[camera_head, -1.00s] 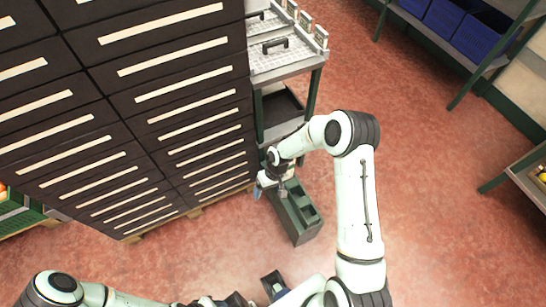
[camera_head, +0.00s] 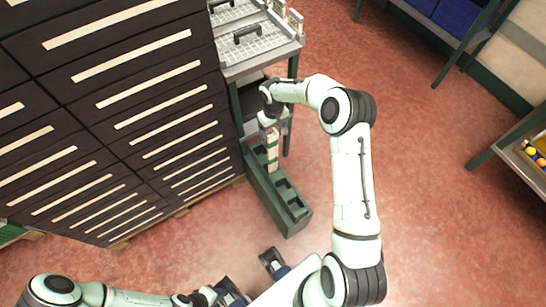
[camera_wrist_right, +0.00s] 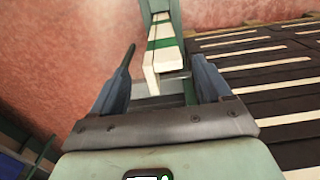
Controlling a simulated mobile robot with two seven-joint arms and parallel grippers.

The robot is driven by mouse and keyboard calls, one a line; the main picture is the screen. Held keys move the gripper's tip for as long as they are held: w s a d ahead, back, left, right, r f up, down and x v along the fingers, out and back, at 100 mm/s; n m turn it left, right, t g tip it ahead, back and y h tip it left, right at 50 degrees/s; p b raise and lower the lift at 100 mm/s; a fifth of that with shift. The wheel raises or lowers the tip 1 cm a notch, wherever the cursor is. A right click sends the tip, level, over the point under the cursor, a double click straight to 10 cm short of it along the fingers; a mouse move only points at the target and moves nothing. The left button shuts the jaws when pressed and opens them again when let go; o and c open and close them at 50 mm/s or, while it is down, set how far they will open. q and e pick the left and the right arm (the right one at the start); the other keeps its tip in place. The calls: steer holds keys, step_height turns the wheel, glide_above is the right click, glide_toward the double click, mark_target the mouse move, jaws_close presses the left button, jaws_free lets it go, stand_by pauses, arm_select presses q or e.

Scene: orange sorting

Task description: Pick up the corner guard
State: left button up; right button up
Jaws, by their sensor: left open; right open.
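The corner guard (camera_head: 272,157) is a white, angled strip with green bands. It shows at a long dark green bin on the floor; whether it stands inside the bin is unclear. In the right wrist view the guard (camera_wrist_right: 163,60) lies ahead, between the spread fingers and apart from them. My right gripper (camera_wrist_right: 163,75) is open and empty. In the head view my right gripper (camera_head: 270,130) is right at the guard's upper end, partly hidden by its wrist. My left gripper (camera_head: 232,291) is low at the bottom edge, partly cut off, and open.
The dark green bin (camera_head: 294,217) has compartments and stands beside a tall dark drawer cabinet (camera_head: 130,120). A cart with a light grid top (camera_head: 265,53) stands behind it. Red floor (camera_head: 425,200) is clear to the right. A shelf with blue crates (camera_head: 462,18) is at top right.

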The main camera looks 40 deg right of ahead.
mark_target(272, 138)
steer(key=f, duration=0.5)
steer(key=shift+a, duration=0.2)
jaws_close()
